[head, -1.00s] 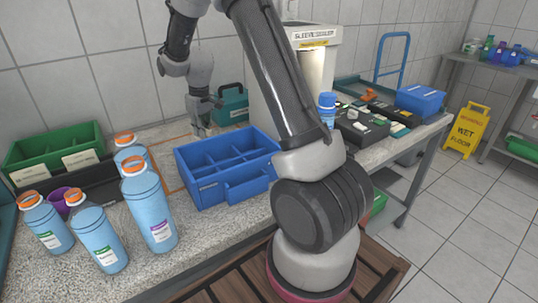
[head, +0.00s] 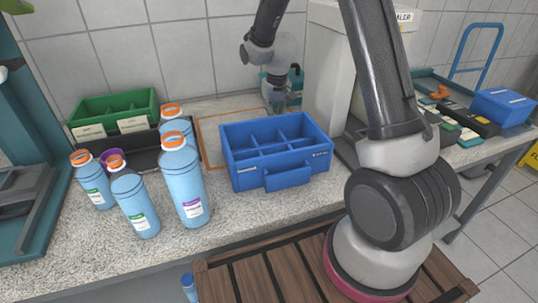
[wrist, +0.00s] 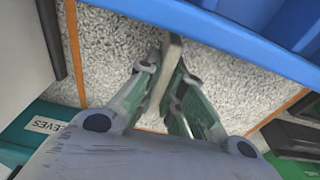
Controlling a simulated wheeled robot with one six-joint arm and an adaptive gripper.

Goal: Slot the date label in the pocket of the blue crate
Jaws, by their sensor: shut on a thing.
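The blue crate (head: 240,168) stands on the speckled bench, with divided compartments and a box-like pocket (head: 287,178) on its front face. My gripper (head: 279,108) is behind the crate's far side, pointing down, its tips small and hard to make out. In the wrist view my gripper (wrist: 168,92) is shut on a thin pale card, seen nearly edge-on, which I take as the date label (wrist: 172,55). The card's far end is close to the blue crate wall (wrist: 225,35); I cannot tell whether they touch. No print shows on the card.
Several blue bottles with orange caps (head: 183,185) stand left of the crate. A green bin (head: 110,108) and a black tray are behind them. A teal box (wrist: 30,130) marked SLEEVES is near the gripper. The white sealer (head: 330,80) stands right of it.

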